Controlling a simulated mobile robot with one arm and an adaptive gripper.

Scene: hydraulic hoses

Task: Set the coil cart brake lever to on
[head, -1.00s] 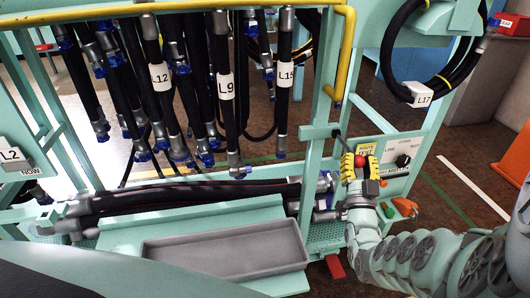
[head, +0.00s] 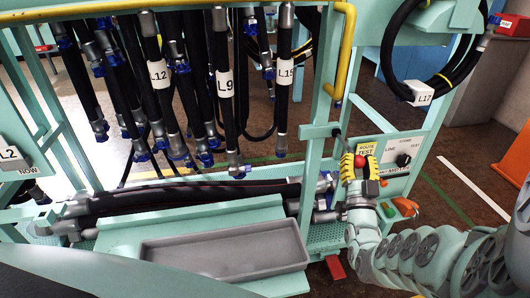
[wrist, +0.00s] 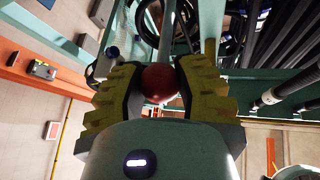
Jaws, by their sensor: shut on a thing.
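The brake lever is a thin grey rod (wrist: 167,35) with a red ball knob (wrist: 160,83) on its end. The knob also shows in the head view (head: 360,161). My gripper (head: 360,165) has yellow ridged fingers, one on each side of the knob, and is shut on it. In the wrist view my gripper (wrist: 160,88) has the ball between the dark inner pads. The lever sits at the right end of the pale green coil cart (head: 320,131).
A panel with a black knob (head: 403,160) is right of my gripper. Hoses with white tags, such as L15 (head: 286,72), hang to the left. A grey tray (head: 225,250) lies below. A yellow rail (head: 347,50) rises close above my gripper.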

